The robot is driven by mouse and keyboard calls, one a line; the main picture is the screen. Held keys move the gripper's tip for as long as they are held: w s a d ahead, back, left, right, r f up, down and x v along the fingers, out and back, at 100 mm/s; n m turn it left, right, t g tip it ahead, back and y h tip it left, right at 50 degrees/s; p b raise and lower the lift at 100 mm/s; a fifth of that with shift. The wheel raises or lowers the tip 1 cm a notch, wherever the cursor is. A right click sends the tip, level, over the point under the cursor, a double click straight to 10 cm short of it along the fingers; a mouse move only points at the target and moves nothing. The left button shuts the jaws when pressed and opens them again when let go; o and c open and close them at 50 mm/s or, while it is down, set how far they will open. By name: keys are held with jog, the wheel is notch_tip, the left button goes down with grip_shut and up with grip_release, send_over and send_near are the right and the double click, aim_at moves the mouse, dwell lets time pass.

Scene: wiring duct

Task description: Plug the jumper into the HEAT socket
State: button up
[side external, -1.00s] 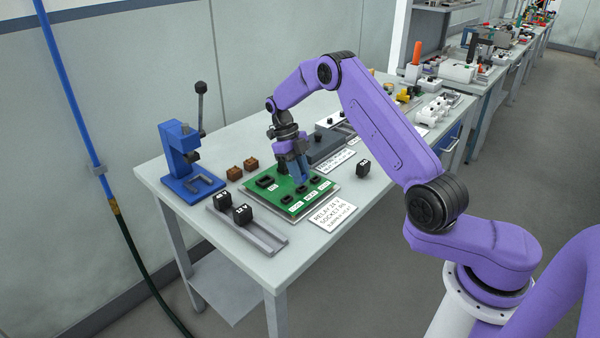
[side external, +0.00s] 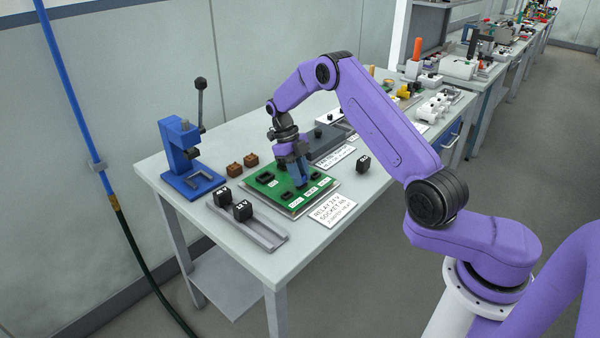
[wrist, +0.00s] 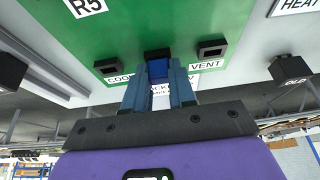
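The green board (side external: 268,190) lies on the table and carries a large black socket (side external: 265,177) and a row of smaller black ones. In the wrist view, the COOL socket (wrist: 108,66) is on the left and the VENT socket (wrist: 212,48) on the right. Between them is a black socket (wrist: 157,54) whose label is hidden by my fingers. My gripper (side external: 300,184) points down over this row. In the wrist view its fingers (wrist: 160,84) are closed on a bright blue block, apparently the jumper (wrist: 158,70), at the middle socket. I cannot tell whether it is inserted.
A rail (side external: 250,228) with two black blocks lies at the front left. A blue lever press (side external: 185,160) and brown blocks (side external: 235,169) stand behind it. A loose black block (side external: 363,165) stands right of the board, and a printed card (side external: 332,211) lies in front.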

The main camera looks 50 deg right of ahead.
jog(key=o, duration=0.4)
jog(key=shift+r, duration=0.1)
jog(key=v, duration=1.7)
jog(key=shift+r, duration=0.1)
